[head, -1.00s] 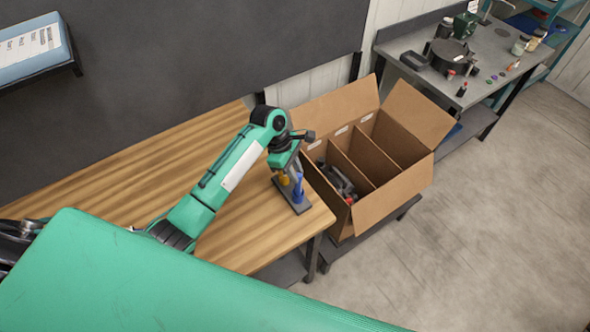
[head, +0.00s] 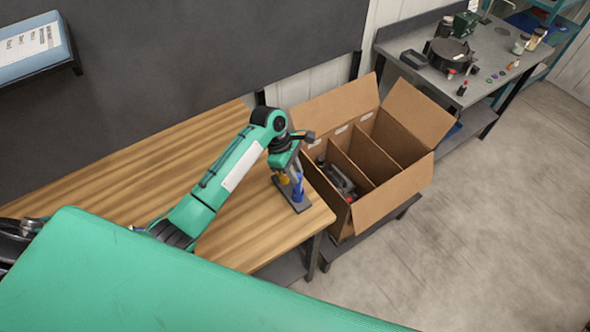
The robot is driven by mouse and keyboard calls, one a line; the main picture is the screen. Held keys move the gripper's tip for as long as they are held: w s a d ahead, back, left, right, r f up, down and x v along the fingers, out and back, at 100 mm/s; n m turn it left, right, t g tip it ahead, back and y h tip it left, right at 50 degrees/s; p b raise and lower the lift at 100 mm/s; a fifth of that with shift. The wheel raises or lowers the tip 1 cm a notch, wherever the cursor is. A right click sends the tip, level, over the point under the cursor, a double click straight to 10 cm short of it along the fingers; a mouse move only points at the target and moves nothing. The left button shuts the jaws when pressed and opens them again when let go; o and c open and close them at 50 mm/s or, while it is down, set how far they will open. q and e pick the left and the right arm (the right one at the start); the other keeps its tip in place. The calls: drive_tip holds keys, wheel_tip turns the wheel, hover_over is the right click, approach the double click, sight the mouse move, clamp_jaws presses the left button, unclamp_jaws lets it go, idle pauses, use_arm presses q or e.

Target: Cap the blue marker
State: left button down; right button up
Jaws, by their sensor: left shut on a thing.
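The blue marker (head: 298,188) stands upright on a small dark base (head: 293,200) near the right end of the wooden table. My left gripper (head: 294,172) points down over the base, right at the marker's upper end. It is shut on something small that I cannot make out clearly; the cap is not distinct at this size. A yellow item (head: 284,180) stands on the same base beside the marker. My right gripper is not in view.
The wooden table (head: 120,175) is clear to the left. An open cardboard box (head: 385,208) with dividers stands close to the table's right end, with dark items inside. A grey bench (head: 490,60) with several small objects is at the back right.

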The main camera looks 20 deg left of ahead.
use_arm(q)
drive_tip(key=shift+f, duration=0.4)
idle(0.4)
drive_tip(key=c, duration=1.2)
unclamp_jaws()
drive_tip(key=b+v, duration=0.3)
drive_tip(key=v, duration=1)
drive_tip(key=shift+a+r, duration=0.2)
drive_tip(key=shift+r, duration=0.15)
